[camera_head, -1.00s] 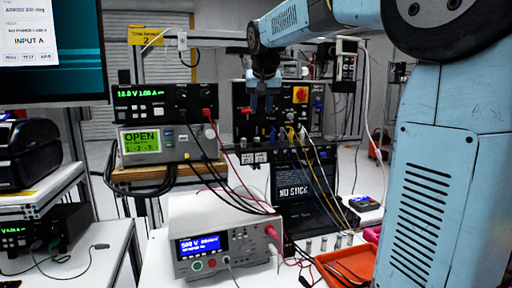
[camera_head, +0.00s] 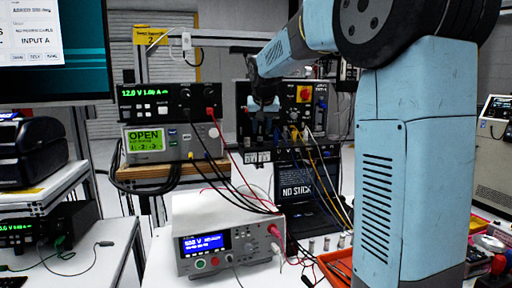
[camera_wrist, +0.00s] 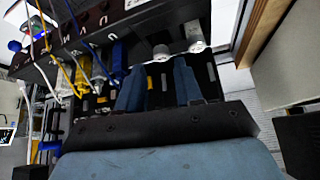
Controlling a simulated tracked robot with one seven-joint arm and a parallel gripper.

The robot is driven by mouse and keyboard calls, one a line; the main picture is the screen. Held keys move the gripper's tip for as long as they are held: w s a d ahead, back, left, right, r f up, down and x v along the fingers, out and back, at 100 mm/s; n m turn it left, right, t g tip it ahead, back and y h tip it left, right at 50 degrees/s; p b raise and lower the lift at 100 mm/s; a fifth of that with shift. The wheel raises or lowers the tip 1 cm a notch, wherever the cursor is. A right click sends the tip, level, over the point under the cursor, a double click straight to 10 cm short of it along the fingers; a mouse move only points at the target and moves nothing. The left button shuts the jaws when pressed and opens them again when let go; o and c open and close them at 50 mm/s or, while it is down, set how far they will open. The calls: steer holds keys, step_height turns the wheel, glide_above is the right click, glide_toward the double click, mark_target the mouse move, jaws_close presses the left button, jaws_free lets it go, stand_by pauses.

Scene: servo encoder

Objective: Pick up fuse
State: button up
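No object is clearly recognisable as the fuse. Small silver cylinders (camera_head: 327,244) stand on the white bench in the head view, and I cannot tell whether one is the fuse. My gripper (camera_head: 263,106) is in front of the black panel (camera_head: 288,100) in the head view, well above those cylinders. In the wrist view my gripper (camera_wrist: 158,75) shows two blue fingers spread apart, with a gap and nothing visibly held. Beyond the fingertips, silver round fittings (camera_wrist: 194,37) show on or near the dark panel (camera_wrist: 80,38).
Yellow, blue and white cables (camera_wrist: 62,75) hang left of the fingers in the wrist view. Stacked instruments (camera_head: 170,142) stand left of my gripper. A white meter (camera_head: 225,240), a laptop (camera_head: 300,185) and an orange tray (camera_head: 338,266) crowd the bench below.

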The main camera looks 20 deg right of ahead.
mark_target(260, 145)
steer(key=x, duration=0.4)
steer(key=shift+a+f, duration=0.15)
steer(key=shift+f, duration=0.2)
jaws_close()
